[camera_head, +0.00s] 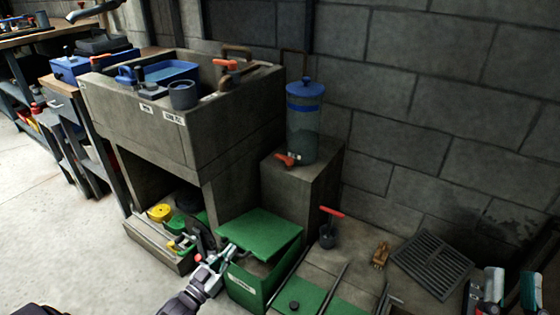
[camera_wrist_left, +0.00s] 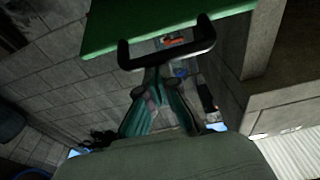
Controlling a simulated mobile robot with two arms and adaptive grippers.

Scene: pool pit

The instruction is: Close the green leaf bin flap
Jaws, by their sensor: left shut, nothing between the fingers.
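The green leaf bin (camera_head: 243,290) stands on the floor in front of the stone block, with a pale label on its front. Its green flap (camera_head: 262,231) is raised and tilted over the box, with a dark gap beneath it. My left gripper (camera_head: 230,250) is shut and empty at the flap's front left edge. In the left wrist view, the flap (camera_wrist_left: 140,25) is overhead and a black U-shaped handle (camera_wrist_left: 168,56) crosses just beyond my fingertips (camera_wrist_left: 165,72). I cannot tell if they touch. My right gripper (camera_head: 509,288) is at the lower right, its fingers apart.
A stone sink (camera_head: 140,120) stands behind at left. A blue-lidded water container (camera_head: 303,120) stands on the block. A dark pot with a red-handled tool (camera_head: 328,236), a wooden brush (camera_head: 380,254) and a floor grate (camera_head: 432,264) lie to the right. Green panels (camera_head: 305,300) lie beside the bin.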

